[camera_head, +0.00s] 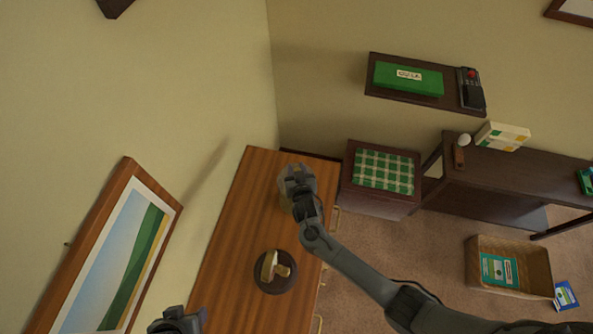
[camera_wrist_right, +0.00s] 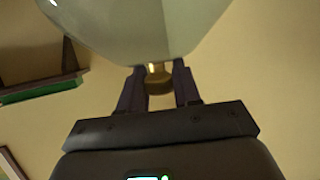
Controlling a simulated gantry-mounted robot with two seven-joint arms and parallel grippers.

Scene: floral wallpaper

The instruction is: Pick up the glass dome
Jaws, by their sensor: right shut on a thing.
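The glass dome (camera_wrist_right: 140,22) fills the top of the right wrist view, clear and pale, with a small brass-coloured knob (camera_wrist_right: 158,82). My right gripper (camera_wrist_right: 157,74) is shut on that knob, one finger on each side. In the head view the dome (camera_head: 284,188) shows faintly beside and behind my right gripper (camera_head: 297,172), over the far end of the wooden cabinet (camera_head: 232,225). Its height above the top is hard to tell. My left gripper (camera_head: 178,321) is at the bottom edge, partly cut off; its jaws are unclear.
A dark round board (camera_head: 273,287) with yellowish pieces (camera_head: 270,266) lies uncovered on the cabinet. A framed picture (camera_head: 125,250) hangs on the left wall. A stool with a green checked top (camera_head: 384,171) stands right of the cabinet, below a wall shelf (camera_head: 440,103). The cabinet's left side is clear.

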